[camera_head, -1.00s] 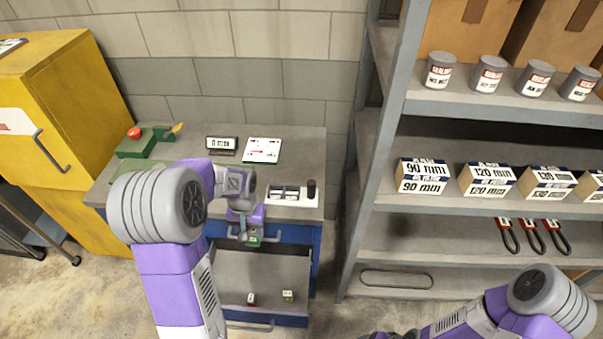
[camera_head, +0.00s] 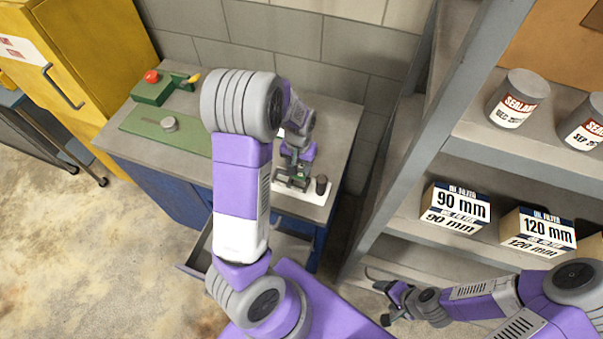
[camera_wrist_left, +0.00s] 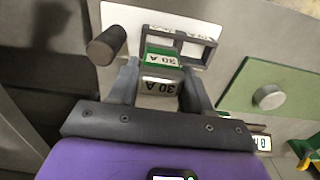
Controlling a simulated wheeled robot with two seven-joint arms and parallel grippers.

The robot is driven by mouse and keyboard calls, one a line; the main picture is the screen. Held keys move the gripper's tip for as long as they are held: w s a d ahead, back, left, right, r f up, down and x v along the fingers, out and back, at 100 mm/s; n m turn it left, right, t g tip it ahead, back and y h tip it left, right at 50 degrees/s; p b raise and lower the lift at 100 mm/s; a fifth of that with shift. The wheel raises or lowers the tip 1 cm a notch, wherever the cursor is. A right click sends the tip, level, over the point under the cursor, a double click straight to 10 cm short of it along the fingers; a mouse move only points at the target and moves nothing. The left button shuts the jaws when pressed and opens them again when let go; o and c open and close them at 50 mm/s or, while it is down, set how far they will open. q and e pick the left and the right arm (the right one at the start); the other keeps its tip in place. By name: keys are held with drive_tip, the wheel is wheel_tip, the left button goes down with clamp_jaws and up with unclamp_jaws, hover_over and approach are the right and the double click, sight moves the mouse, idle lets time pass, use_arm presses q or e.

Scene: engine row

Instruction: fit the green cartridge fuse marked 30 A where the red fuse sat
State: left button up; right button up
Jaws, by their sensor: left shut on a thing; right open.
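My left gripper (camera_head: 292,182) is shut on the green cartridge fuse (camera_wrist_left: 162,60), whose labels read 30 A in the left wrist view. It holds the fuse at the white fuse holder (camera_head: 318,193), over the bay nearest the dark round knob (camera_wrist_left: 107,46). I cannot tell whether the fuse is seated. My right gripper (camera_head: 386,306) is open and empty, low in front of the shelf. The red fuse is not visible.
The drawer (camera_head: 196,256) stands open below the bench (camera_head: 345,120), its inside mostly hidden by my left arm. A green plate with a round knob (camera_head: 169,124) lies left on the bench. The shelf with oil filter boxes (camera_head: 455,205) stands right.

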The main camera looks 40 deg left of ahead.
sight(299, 175)
use_arm(q)
wheel_tip(299, 175, down, 5)
drive_tip(key=shift+r, duration=0.1)
drive_tip(key=shift+w, duration=0.1)
drive_tip(key=shift+f, duration=0.2)
drive_tip(key=shift+f+b, duration=0.15)
drive_tip(key=shift+b, duration=0.2)
drive_tip(key=o, duration=1.1)
drive_tip(key=shift+r, duration=0.2)
